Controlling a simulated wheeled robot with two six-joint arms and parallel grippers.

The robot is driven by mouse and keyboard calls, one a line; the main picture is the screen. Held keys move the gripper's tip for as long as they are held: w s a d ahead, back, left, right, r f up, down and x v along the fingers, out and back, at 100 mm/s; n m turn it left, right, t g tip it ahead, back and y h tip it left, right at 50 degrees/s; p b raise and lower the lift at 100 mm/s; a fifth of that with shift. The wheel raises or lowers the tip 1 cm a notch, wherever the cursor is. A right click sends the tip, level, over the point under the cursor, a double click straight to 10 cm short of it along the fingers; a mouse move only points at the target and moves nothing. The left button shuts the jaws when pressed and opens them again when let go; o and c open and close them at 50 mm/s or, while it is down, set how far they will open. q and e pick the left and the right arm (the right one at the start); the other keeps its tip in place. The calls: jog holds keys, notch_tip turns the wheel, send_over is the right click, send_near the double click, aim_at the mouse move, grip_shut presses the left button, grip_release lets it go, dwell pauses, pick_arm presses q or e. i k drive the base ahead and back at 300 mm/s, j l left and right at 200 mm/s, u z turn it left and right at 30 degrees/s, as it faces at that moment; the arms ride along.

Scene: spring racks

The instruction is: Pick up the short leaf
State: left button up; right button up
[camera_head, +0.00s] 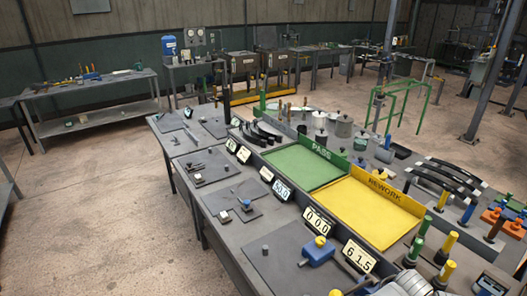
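Several dark curved leaf strips lie in two groups. One group (262,132) is on the bench left of the green PASS tray (306,166), near its far end. The other group (447,178) is at the right, beyond the yellow REWORK tray (372,208), and its strips have pale ends. The strips overlap in the picture, and I cannot tell which one is the short leaf. Neither of my grippers is in view.
The long grey bench has displays (319,222) along a ledge. Blue (318,250), green and yellow-topped tools stand at the near right. Pots (343,126) stand behind the trays. Both trays look empty. Bare floor (90,215) lies at the left.

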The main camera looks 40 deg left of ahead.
aim_at(262, 144)
jog(key=k+l+u, duration=0.15)
jog(key=u, duration=0.55)
jog(key=i+u, duration=0.15)
jog(key=u, duration=0.75)
